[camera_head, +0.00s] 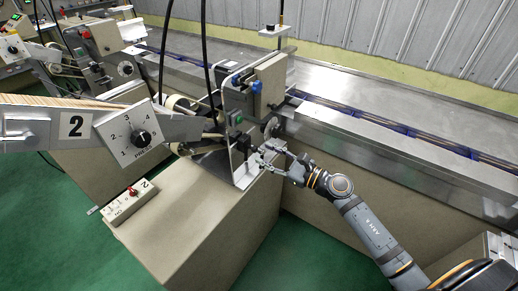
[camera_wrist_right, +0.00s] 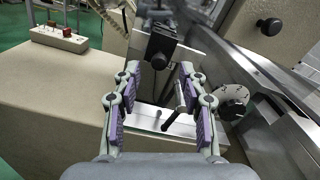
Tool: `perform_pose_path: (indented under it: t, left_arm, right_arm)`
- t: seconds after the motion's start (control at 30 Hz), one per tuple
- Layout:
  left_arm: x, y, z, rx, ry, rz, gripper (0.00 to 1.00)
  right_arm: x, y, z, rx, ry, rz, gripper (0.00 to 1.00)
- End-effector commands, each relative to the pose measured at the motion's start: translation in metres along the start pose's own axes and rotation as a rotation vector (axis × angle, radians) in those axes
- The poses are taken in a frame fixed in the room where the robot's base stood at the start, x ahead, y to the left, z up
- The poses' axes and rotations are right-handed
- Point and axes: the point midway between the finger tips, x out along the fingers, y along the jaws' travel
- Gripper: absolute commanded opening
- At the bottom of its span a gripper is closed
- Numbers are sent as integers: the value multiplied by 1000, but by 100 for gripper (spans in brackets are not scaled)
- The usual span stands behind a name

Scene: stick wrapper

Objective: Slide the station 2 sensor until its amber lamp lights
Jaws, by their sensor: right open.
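A black sensor block (camera_head: 243,142) sits on the light metal bracket at the front of the station 2 machine. In the right wrist view, a black block (camera_wrist_right: 161,46) stands just beyond my fingertips, with a black lever (camera_wrist_right: 181,97) below it and to the right. A pale plate (camera_wrist_right: 150,120) lies beneath them. My right gripper (camera_head: 272,154) is open beside the bracket; the wrist view shows its fingers (camera_wrist_right: 160,70) apart with nothing clasped. I cannot make out a lit amber lamp. My left gripper is out of view.
A steel conveyor with a blue channel (camera_head: 385,125) runs along the right of the machine. A control box (camera_head: 130,201) lies on the beige cabinet (camera_head: 190,225). A station 2 arm with a dial (camera_head: 142,139) overhangs the left. A round dial (camera_wrist_right: 234,101) is close to my right finger.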

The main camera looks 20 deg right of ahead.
Motion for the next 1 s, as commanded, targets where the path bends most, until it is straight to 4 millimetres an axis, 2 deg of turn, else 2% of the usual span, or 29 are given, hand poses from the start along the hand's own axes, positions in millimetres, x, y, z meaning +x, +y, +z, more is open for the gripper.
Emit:
perform_pose_path:
  t: [0.03,0.23,0.6,0.9,1.0]
  left_arm:
    - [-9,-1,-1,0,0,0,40]
    - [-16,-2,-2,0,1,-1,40]
    - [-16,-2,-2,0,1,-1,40]
    - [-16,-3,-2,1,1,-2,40]
    - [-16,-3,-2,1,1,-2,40]
  right_arm:
    - [8,-2,6,5,-4,-2,42]
    - [30,0,2,3,-1,0,42]
    - [36,2,0,0,2,4,41]
    - [35,1,0,0,2,3,0]
    - [35,1,0,0,2,3,0]
